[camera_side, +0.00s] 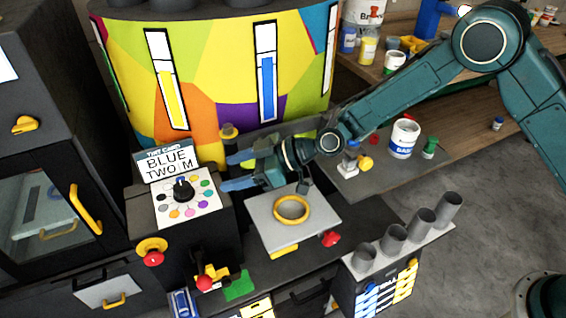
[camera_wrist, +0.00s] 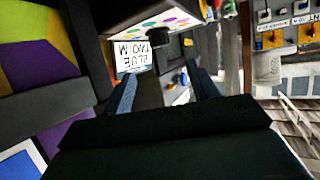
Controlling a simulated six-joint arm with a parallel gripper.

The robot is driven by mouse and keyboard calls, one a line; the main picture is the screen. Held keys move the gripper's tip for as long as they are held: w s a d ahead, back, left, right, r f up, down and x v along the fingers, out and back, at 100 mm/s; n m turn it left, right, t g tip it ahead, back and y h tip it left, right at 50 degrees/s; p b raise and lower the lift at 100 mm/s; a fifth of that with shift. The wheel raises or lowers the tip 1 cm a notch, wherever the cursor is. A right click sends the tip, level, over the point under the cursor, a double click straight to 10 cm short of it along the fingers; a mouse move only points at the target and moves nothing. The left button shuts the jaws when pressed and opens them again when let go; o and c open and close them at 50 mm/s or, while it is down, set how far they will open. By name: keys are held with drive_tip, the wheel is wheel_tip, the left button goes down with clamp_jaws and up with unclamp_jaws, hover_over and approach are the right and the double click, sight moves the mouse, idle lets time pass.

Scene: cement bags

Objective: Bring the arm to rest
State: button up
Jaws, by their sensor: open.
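My gripper (camera_side: 238,171) is at the middle of the side view, at the end of my teal arm, which reaches in from the upper right. Its two blue-grey fingers point left and stand apart with nothing between them. In the wrist view the fingers frame my gripper (camera_wrist: 163,90) as open and empty. It hangs beside the dial console (camera_side: 186,204), behind and above a grey plate with a yellow ring (camera_side: 291,209). I cannot tell the exact gap between the fingers and the console.
A sign reading "BLUE TWO M" (camera_side: 169,162) tops the console; it also shows in the wrist view (camera_wrist: 134,56). A colourful drum (camera_side: 215,70) stands behind. A white paint can (camera_side: 403,138) sits on the bench at right. Several grey tubes (camera_side: 422,223) stand front right.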

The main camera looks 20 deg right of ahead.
drive_tip(key=s+d+r+m+h, duration=0.25)
drive_tip(key=s+d+r, duration=0.25)
drive_tip(key=d+r, duration=0.45)
drive_tip(key=s+d+r+m+h, duration=0.1)
drive_tip(key=s+d+r+h, duration=0.3)
drive_tip(key=d+r, duration=0.5)
drive_tip(key=s+d+m+h, duration=0.2)
drive_tip(key=s+d+m, duration=0.2)
drive_tip(key=s+d, duration=0.5)
drive_tip(key=s+d+m+h, duration=0.3)
drive_tip(key=s+d, duration=0.6)
drive_tip(key=s, duration=0.7)
drive_tip(key=shift+d+r+m, duration=0.2)
drive_tip(key=shift+r+m, duration=0.15)
drive_tip(key=shift+m, duration=0.8)
drive_tip(key=shift+w+h, duration=0.1)
drive_tip(key=shift+h, duration=0.15)
